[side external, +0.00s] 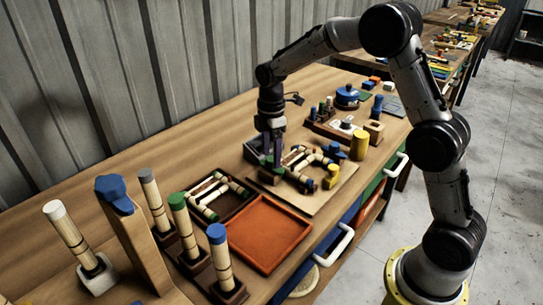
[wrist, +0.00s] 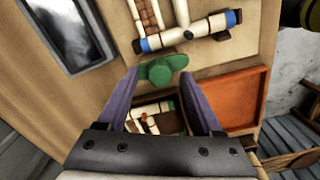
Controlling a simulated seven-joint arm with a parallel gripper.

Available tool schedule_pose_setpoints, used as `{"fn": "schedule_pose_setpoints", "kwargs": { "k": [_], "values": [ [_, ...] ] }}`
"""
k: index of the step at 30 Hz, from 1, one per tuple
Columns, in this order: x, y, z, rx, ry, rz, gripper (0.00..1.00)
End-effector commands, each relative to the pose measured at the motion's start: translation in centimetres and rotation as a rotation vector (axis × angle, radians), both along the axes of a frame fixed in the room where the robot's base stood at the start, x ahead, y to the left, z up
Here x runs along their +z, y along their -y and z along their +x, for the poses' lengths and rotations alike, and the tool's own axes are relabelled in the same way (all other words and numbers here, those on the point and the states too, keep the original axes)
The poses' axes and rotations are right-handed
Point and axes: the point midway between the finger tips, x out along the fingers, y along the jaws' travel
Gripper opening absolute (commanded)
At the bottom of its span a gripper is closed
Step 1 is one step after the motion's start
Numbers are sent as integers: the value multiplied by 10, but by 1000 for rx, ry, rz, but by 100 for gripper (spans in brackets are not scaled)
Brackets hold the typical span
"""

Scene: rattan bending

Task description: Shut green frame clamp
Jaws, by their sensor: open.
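The green clamp (wrist: 162,69) shows in the wrist view as a rounded green handle with a lobed end, at the edge of the pale work board. My gripper (wrist: 162,88) has its two purple fingers apart, one on each side of the green handle. In the side view my gripper (side external: 272,160) points down at the left part of the work board (side external: 312,203), and the green clamp is hard to make out there.
An orange tray (side external: 268,233) and a dark tray (side external: 233,208) of rattan pieces lie nearer the camera. Several upright poles in holders stand at the front left, around a blue-topped wooden post (side external: 137,230). A yellow cylinder (side external: 359,146) stands right of the board.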

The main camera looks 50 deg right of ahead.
Motion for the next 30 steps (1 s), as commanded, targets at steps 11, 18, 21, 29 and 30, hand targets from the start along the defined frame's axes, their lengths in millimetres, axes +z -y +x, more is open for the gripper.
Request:
{"fn": "schedule_pose_setpoints", "kwargs": {
  "k": [11,18,21,29,30],
  "values": [
    [-12,0,0,0,1,0,67],
    [-12,0,0,0,1,0,40],
    [-12,0,0,0,0,0,22],
    [-12,0,0,0,0,0,0],
    [-12,0,0,-1,1,0,0]
  ]
}}
